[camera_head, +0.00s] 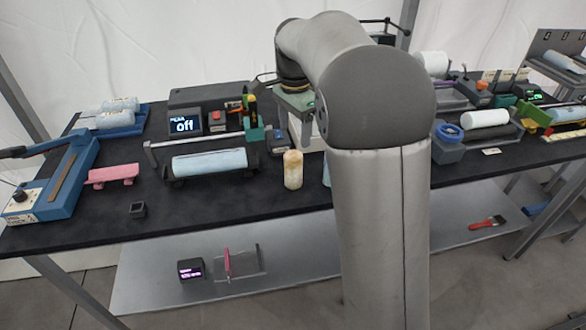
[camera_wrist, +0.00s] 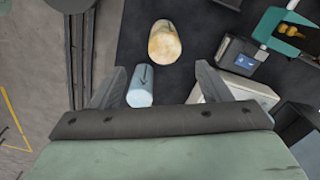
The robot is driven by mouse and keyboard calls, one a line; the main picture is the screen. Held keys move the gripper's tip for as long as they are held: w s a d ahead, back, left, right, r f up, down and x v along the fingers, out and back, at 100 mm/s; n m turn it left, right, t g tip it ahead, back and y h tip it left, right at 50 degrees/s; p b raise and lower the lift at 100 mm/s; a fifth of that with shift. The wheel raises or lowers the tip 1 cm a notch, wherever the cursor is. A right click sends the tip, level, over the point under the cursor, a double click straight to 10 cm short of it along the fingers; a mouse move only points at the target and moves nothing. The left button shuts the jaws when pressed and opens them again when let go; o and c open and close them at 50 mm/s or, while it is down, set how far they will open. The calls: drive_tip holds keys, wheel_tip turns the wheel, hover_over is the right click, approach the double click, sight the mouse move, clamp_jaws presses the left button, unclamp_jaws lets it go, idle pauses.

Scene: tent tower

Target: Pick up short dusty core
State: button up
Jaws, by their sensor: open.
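The dusty core is a short cream cylinder with brown stains. In the head view the dusty core (camera_head: 292,169) stands upright near the front edge of the black table, left of my arm. In the wrist view the dusty core (camera_wrist: 164,42) lies beyond my fingertips, roughly centred between them. My gripper (camera_wrist: 160,70) is open and empty. A short light blue core (camera_wrist: 140,86) appears between the fingers, close to the left one. The blue core (camera_head: 326,174) is mostly hidden behind my arm in the head view.
A holder with a long blue core (camera_head: 209,162) is left of the dusty core. A white box (camera_wrist: 232,90) lies by the right finger, and a small dark device (camera_wrist: 240,55) is beyond it. The table's front edge (camera_head: 230,215) is close to the cores.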

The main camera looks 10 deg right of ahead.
sight(294, 156)
wheel_tip(294, 156, down, 9)
drive_tip(key=shift+a, duration=0.1)
drive_tip(key=shift+w+f+p, duration=0.2)
drive_tip(key=shift+f+p, duration=0.15)
drive_tip(key=shift+f, duration=1)
drive_tip(key=shift+w+f+p, duration=0.15)
drive_tip(key=shift+f+p, duration=0.15)
drive_tip(key=shift+f, duration=1.05)
drive_tip(key=c, duration=1.2)
drive_tip(key=shift+o, duration=0.2)
drive_tip(key=shift+r, duration=0.15)
